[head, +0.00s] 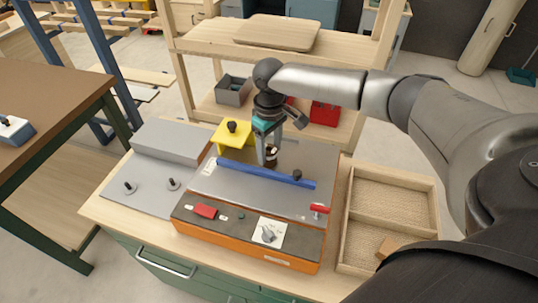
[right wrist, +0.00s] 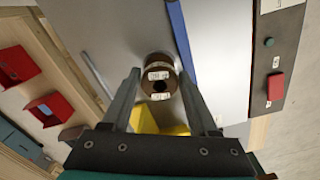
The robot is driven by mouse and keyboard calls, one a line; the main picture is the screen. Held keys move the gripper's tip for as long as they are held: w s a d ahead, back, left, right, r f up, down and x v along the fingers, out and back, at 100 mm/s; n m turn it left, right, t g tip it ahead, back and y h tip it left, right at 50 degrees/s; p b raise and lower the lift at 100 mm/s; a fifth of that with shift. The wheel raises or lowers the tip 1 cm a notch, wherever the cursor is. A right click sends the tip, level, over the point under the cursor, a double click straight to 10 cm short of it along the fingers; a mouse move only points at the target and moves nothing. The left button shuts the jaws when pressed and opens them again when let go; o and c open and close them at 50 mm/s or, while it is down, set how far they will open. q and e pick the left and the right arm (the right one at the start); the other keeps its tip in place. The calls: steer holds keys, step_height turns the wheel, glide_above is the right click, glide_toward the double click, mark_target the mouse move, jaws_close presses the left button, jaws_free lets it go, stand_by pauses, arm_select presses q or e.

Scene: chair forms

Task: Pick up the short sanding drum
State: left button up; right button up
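The short sanding drum (right wrist: 159,85) is a small brown cylinder with a dark centre hole and pale printed labels. It stands on the grey machine top (head: 210,180), and part of it shows below my right gripper in the head view (head: 271,153). My right gripper (head: 267,160) points down at it from above, behind the blue fence. In the right wrist view the two fingers (right wrist: 159,73) are apart, one on each side of the drum. Slim gaps seem to show between drum and fingers; contact is not clear. My left gripper is not in view.
The blue fence (head: 260,172) lies close in front of the drum, with a black knob (head: 297,175). A yellow stand (head: 230,138) is just behind left. Two spindles (head: 129,187) stand on the left grey plate. A wooden tray (head: 395,207) with a small block is at right.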

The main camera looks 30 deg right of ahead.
jaws_close()
stand_by(0.3)
